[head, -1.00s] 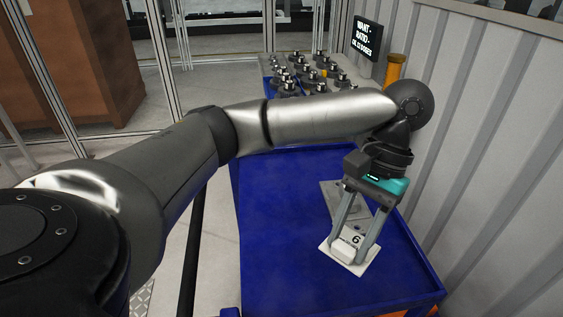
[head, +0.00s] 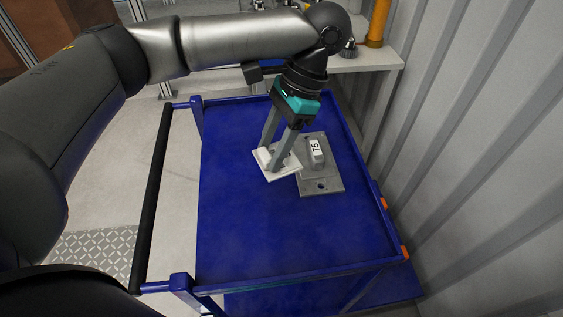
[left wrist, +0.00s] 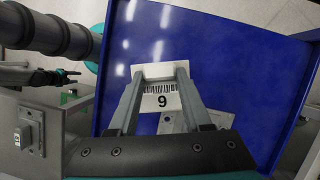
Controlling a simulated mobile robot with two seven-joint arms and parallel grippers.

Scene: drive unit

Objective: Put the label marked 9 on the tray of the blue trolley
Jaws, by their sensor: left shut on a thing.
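My left gripper (head: 269,160) is shut on a white label (head: 286,172) by its raised block, above the middle of the blue trolley's tray (head: 250,222). In the left wrist view the label (left wrist: 162,103) shows a barcode and a black 9, between the fingers (left wrist: 160,72). I cannot tell whether the label touches the tray. Its right edge is close to or overlaps a grey plate (head: 322,184) on the tray, which bears a small block marked 75 (head: 316,152). In the left wrist view the gripper hides part of that plate.
The tray has a raised blue rim, and its near part is clear. A black handle bar (head: 155,190) runs along its left side. A corrugated grey wall (head: 480,150) stands close on the right.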

